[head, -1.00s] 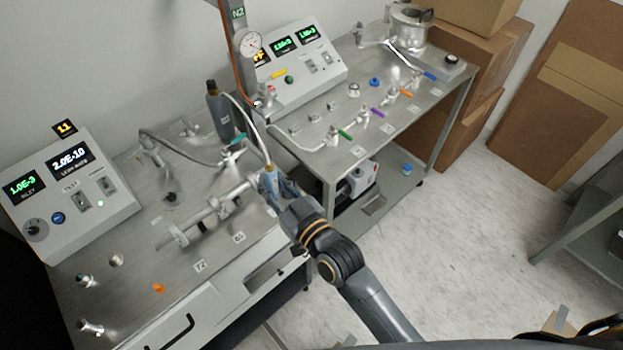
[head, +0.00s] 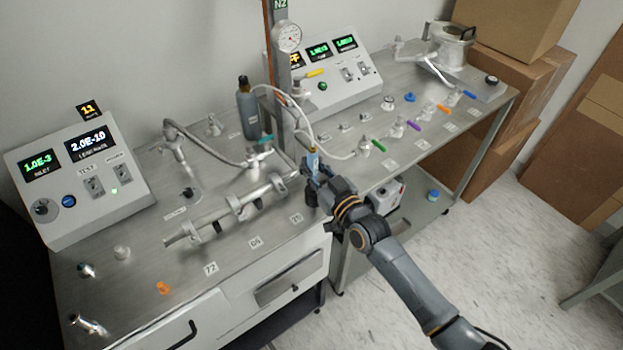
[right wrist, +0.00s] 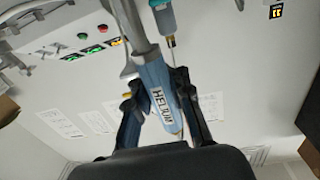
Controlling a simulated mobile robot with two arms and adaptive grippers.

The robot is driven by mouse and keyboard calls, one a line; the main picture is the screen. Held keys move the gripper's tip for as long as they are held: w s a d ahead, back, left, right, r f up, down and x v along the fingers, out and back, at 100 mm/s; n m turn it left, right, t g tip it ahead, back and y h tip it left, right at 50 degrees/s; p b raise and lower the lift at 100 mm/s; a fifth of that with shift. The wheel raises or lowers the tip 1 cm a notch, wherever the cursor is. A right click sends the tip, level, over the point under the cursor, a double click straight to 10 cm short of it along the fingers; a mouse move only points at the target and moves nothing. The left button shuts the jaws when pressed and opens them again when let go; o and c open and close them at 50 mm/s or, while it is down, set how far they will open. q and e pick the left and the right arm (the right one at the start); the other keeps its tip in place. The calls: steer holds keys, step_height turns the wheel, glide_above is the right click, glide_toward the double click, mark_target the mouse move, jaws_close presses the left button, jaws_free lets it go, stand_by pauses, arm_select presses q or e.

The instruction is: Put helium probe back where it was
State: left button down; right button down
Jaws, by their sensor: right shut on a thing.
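The helium probe (head: 313,162) is a slim blue tool with a hose at its top. My right gripper (head: 317,181) is shut on it near the right front corner of the left bench. In the right wrist view the blue probe body (right wrist: 160,90) with its HELIUM label lies between the fingers (right wrist: 158,95). The probe is upright in the head view, and I cannot tell whether it touches anything. A white hose (head: 290,103) runs between the probe and the post area. My left gripper is not in view.
A dark bottle (head: 247,108) and a metal tube assembly (head: 225,208) stand on the left bench. A post with a round gauge (head: 288,37) rises behind the probe. The right bench (head: 470,107) holds several coloured valves. Cardboard boxes (head: 500,80) stand behind it.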

steer(key=f+b, duration=0.3)
steer(key=f, duration=0.1)
steer(key=shift+w+d, duration=0.15)
steer(key=shift+w, duration=0.15)
steer(key=shift+r, duration=0.1)
steer(key=shift+f+b, duration=0.4)
steer(key=shift+b, duration=0.1)
steer(key=c, duration=1.2)
jaws_free()
steer(key=shift+r, duration=0.15)
